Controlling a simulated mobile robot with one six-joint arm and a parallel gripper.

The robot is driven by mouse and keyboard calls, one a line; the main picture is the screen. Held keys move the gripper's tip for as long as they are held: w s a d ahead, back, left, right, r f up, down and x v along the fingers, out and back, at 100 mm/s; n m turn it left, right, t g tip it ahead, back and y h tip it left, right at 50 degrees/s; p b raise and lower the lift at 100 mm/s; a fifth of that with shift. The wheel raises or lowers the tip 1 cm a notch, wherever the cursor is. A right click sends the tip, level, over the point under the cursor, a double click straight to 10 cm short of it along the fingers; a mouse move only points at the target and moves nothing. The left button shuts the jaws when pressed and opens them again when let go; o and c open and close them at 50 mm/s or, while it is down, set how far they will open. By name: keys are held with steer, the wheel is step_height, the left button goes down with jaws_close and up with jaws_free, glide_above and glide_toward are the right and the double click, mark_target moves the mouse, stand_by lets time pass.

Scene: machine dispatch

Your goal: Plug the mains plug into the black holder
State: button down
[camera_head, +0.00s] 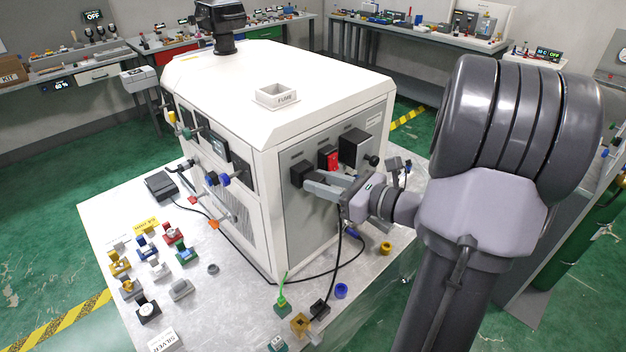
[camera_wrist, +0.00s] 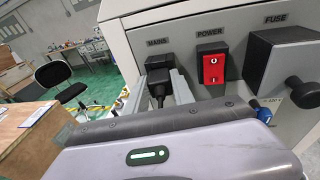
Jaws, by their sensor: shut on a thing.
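The black mains plug (camera_wrist: 158,88) is between the fingers of my gripper (camera_wrist: 158,78), which is shut on it. The plug faces the black holder (camera_wrist: 157,62) under the MAINS label on the machine's side panel. The two look in contact; how deep the plug sits cannot be seen. In the head view my gripper (camera_head: 314,185) reaches from the right to the black holder (camera_head: 299,172), and its fingers hide the plug. A black cable (camera_head: 339,232) hangs below my gripper toward the table.
Right of the holder are the red POWER switch (camera_wrist: 213,68) and the black FUSE box (camera_wrist: 275,62) with a protruding knob. Several coloured parts lie at left.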

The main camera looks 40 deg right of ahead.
steer(key=shift+s, duration=0.15)
steer(key=shift+s+d, duration=0.1)
steer(key=shift+s, duration=2.55)
step_height(320, 180, up, 8)
steer(key=p, duration=0.6)
steer(key=shift+r+p, duration=0.25)
steer(key=shift+p, duration=0.1)
